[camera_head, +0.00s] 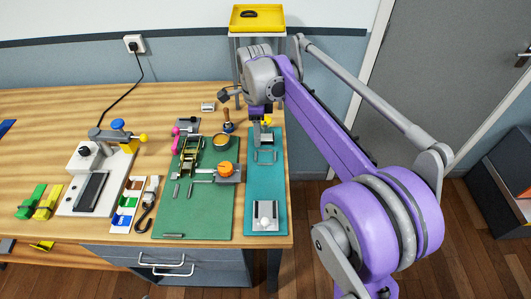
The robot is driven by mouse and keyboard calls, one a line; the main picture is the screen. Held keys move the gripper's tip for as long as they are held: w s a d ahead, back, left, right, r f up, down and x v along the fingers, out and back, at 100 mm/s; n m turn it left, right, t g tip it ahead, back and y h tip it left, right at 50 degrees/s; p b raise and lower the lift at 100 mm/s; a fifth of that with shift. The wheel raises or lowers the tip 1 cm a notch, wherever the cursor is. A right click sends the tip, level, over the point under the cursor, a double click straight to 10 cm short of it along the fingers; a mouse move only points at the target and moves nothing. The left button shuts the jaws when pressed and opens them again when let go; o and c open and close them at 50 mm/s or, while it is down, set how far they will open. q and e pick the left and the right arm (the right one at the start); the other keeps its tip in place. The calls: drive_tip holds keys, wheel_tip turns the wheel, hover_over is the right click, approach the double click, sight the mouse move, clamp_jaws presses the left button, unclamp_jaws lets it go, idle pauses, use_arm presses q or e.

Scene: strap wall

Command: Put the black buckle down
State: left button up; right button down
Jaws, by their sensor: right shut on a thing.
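My right gripper (262,124) points down over the far end of the teal mat (277,190) and is shut. What it holds is small and mostly hidden by the jaws; I take it to be the black buckle, but its outline cannot be made out. A silver wire frame (264,156) lies on the mat just in front of the jaws. A silver clamp block (265,216) sits at the mat's near end. My left gripper is out of view.
A green mat (215,215) with a strap ratchet (190,152) and an orange-knobbed tool (226,170) lies left of the teal mat. A raised yellow tray (270,24) with a dark oval piece (247,14) stands behind. A white press (88,160) stands further left.

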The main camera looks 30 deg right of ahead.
sight(258, 157)
drive_tip(key=shift+f+b, duration=0.3)
drive_tip(key=shift+f, duration=3.7)
drive_tip(key=shift+f, duration=0.1)
drive_tip(key=c, duration=0.5)
unclamp_jaws()
drive_tip(key=shift+c, duration=0.2)
wheel_tip(258, 157, up, 12)
drive_tip(key=shift+r+p, duration=0.1)
drive_tip(key=shift+p, duration=0.5)
